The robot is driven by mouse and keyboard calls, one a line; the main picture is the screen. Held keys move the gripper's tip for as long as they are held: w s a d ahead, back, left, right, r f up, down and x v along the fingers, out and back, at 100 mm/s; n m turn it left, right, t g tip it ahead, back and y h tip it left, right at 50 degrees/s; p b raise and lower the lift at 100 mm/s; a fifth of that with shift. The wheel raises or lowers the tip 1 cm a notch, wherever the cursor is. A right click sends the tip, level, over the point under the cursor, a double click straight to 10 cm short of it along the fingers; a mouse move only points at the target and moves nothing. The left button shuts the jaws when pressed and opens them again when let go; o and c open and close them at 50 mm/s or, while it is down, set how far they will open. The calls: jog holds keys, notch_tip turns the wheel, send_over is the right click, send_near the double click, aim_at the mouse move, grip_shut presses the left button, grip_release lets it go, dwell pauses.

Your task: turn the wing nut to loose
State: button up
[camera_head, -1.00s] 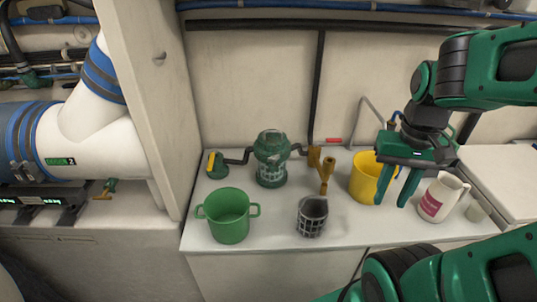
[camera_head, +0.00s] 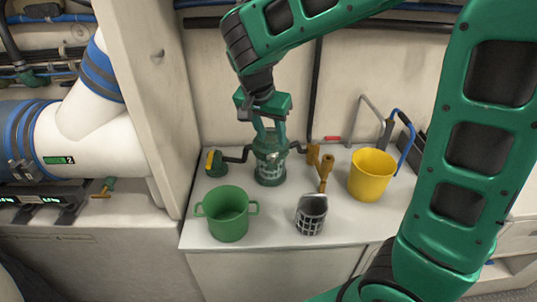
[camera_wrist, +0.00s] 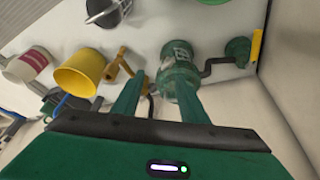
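The green strainer (camera_head: 270,172) with a clear body stands at the back of the white counter, with dark pipes on both sides. It also shows in the wrist view (camera_wrist: 178,62), beyond and between my fingertips. I cannot make out the wing nut; the top of the strainer is partly covered by my fingers in the head view. My gripper (camera_head: 270,138) points down at the strainer's top, its fingers apart with nothing held. In the wrist view my gripper (camera_wrist: 162,80) also shows open. Whether the fingers touch the strainer I cannot tell.
A green pot (camera_head: 228,215) and a grey mesh basket (camera_head: 311,215) stand in front of the strainer. A brass valve (camera_head: 324,172) is to its right, then a yellow bucket (camera_head: 371,176). A yellow-handled valve (camera_head: 212,163) is to its left, near the wall panel.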

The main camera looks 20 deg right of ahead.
aim_at(271, 155)
jog(key=x, duration=0.3)
jog(key=a+x, duration=0.1)
jog(key=x, duration=0.3)
jog(key=w+a+x, duration=0.1)
jog(key=x, duration=0.2)
jog(key=shift+w+d+f, duration=0.15)
jog(key=shift+f, duration=0.3)
